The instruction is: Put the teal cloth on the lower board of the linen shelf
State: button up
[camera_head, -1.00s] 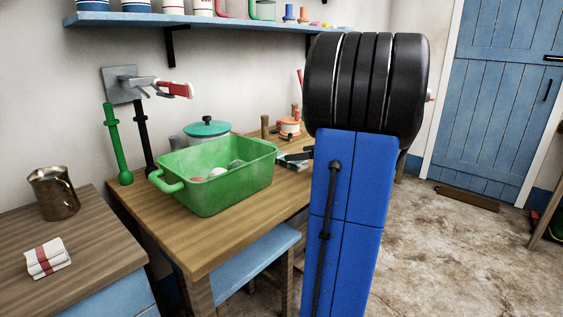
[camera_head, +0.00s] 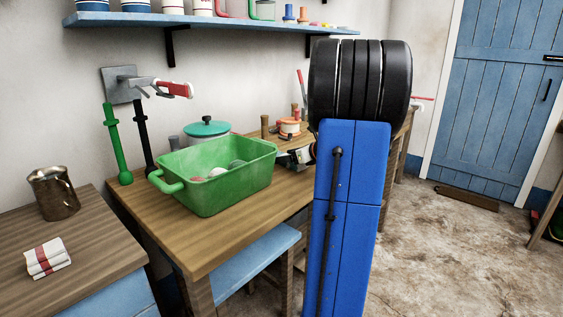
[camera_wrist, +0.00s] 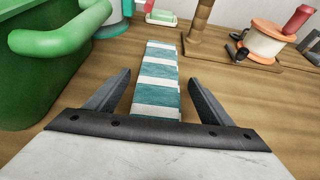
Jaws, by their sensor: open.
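The teal cloth (camera_wrist: 158,72), striped teal and white, lies as a narrow folded strip on the wooden table in the wrist view. My gripper (camera_wrist: 160,77) is open, with one finger on each side of the cloth's near end. The cloth lies between the fingers, and I cannot tell whether they touch it. In the head view my arm hides the cloth and most of the gripper. I cannot make out the linen shelf in either view.
A green tub (camera_head: 222,182) stands on the wooden table (camera_head: 225,228), close left of my gripper. A wooden stand (camera_wrist: 198,40) and an orange-and-white spool (camera_wrist: 262,40) stand beyond the cloth. A folded white cloth (camera_head: 47,257) and metal jug (camera_head: 54,193) are on the left counter.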

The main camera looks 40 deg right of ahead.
jog(key=c, duration=1.3)
jog(key=shift+o, duration=0.2)
jog(key=shift+r, duration=0.1)
